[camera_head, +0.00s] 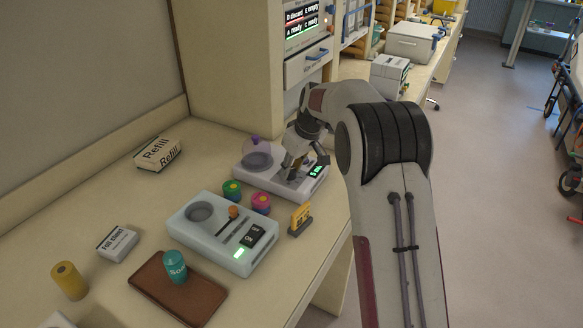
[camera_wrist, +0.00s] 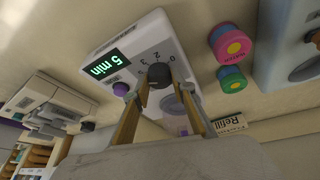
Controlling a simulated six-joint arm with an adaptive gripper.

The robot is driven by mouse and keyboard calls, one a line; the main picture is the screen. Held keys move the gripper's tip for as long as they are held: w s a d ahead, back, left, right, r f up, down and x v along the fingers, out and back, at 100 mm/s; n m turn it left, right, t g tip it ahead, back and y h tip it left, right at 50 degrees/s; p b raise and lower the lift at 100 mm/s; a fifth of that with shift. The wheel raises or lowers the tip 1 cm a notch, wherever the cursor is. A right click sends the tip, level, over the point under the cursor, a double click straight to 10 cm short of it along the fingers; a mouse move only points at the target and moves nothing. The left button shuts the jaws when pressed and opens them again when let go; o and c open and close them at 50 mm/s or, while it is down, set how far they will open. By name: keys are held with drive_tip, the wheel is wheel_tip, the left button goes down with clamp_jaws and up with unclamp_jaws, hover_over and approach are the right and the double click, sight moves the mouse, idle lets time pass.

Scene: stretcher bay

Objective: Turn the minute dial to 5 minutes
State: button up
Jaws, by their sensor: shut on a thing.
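The white device with the minute dial stands at the back of the bench, and its front edge (camera_head: 305,197) shows in the head view. In the wrist view, its display (camera_wrist: 107,63) reads "5 min" in green. The dark minute dial (camera_wrist: 160,77) sits on its top face, with printed numbers around it. My gripper (camera_wrist: 160,90) has its two fingers around the dial and is shut on it. In the head view, my gripper (camera_head: 291,168) reaches down onto the device, and its fingers hide the dial.
A clear dome with a purple knob (camera_head: 256,152) is on the same device. Green and pink-topped jars (camera_head: 261,203), a second grey device (camera_head: 205,240), a yellow tag holder (camera_head: 300,220) and a Refill box (camera_head: 158,153) stand nearby. The bench's front left holds a brown tray (camera_head: 205,303).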

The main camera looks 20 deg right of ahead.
drive_tip(key=shift+f, duration=0.1)
drive_tip(key=o, duration=1.1)
drive_tip(key=shift+v, duration=3.8)
